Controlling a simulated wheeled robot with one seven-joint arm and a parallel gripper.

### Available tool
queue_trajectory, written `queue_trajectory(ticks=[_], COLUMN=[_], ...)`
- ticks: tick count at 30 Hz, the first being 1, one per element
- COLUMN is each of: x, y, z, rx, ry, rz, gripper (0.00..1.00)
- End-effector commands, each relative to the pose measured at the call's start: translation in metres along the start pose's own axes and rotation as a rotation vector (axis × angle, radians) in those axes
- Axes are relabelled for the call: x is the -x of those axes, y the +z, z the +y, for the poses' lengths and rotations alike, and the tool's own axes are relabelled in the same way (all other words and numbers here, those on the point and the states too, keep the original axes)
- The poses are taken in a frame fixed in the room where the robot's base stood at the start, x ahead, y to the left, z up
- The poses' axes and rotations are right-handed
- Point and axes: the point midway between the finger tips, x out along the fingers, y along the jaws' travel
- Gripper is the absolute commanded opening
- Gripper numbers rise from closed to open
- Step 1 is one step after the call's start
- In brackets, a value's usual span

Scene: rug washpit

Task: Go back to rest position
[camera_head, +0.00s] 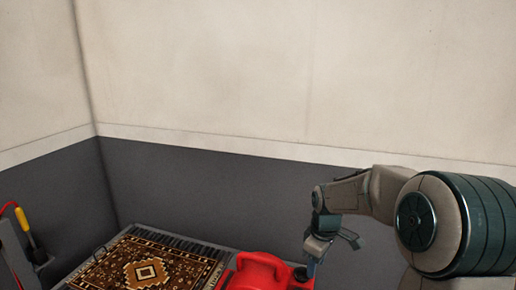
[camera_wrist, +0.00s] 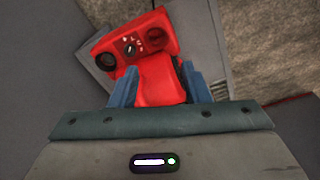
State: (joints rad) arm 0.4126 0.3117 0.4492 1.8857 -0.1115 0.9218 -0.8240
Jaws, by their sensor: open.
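My gripper (camera_head: 326,247) is at the right in the head view, pointing down beside and above a red machine (camera_head: 258,271) with a rounded handle. The machine is cut off by the lower picture edge. In the wrist view the red machine (camera_wrist: 150,34) shows a panel with knobs and a round dark part. My gripper's blue fingers (camera_wrist: 160,84) are apart, with part of the red machine showing between them. I cannot tell whether they touch it. My arm reaches in from the right in the head view.
A brown patterned rug (camera_head: 190,268) lies on a grey slab by the corner. A grey holder (camera_head: 12,250) with a yellow-handled tool (camera_head: 23,219) and red cable stands at far left. Grey and cream walls (camera_head: 250,70) close the back. The space above the rug is clear.

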Motion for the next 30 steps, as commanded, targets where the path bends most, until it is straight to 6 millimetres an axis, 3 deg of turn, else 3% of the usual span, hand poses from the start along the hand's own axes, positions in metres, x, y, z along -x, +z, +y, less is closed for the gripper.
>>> queue_trajectory(ticks=[1, 6, 15, 22, 30], x=[0.022, 0.067, 0.129, 0.15, 0.152], y=[0.005, 0.03, 0.081, 0.114, 0.126], z=[-0.013, -0.052, -0.122, -0.166, -0.184], rx=[-0.042, -0.231, -0.588, -0.818, -0.914], ry=[0.024, 0.091, 0.162, 0.151, 0.13], rz=[-0.013, -0.028, 0.038, 0.124, 0.161], gripper=[0.43, 0.43, 0.43, 0.43, 0.43])
